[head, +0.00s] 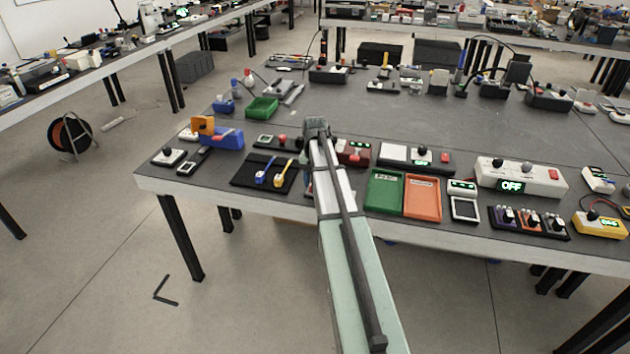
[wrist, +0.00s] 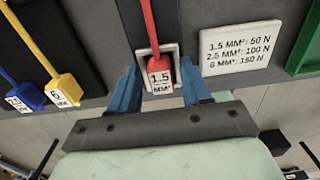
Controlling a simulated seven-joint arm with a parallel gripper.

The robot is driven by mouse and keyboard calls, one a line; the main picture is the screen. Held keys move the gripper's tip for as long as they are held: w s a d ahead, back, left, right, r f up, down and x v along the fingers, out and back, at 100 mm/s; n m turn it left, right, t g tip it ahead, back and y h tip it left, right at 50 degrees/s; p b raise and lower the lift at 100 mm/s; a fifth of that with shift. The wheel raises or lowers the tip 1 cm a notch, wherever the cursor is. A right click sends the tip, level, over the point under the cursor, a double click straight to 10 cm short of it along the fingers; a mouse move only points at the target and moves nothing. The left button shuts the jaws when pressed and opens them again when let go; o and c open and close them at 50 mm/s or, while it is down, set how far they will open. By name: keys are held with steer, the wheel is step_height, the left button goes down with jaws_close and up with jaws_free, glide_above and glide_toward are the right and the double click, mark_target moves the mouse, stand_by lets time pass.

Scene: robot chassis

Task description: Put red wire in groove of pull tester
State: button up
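The red wire (wrist: 159,66) shows in the wrist view as a thin red cord running up from a red block with a "1.5 MM²" label. The block lies over a small white square frame (wrist: 142,56); I cannot tell how deep it sits. My gripper (wrist: 161,74) is open, with one blue finger on each side of the block and a visible gap on both sides. In the head view my arm hides the gripper and the red wire. A dark red device with a display (head: 354,152) stands just behind my arm; I cannot tell whether it is the pull tester.
Yellow (wrist: 62,89) and blue (wrist: 26,97) wire ends lie left on a black mat (head: 247,170). A white force card (wrist: 241,47) lies right of the fingers. Green (head: 384,190) and orange (head: 422,196) trays and a white "OFF" strip (head: 522,178) stand further right.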

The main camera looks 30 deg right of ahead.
steer(key=shift+o, duration=0.7)
step_height(320, 180, up, 14)
steer(key=shift+f, duration=0.1)
stand_by(0.6)
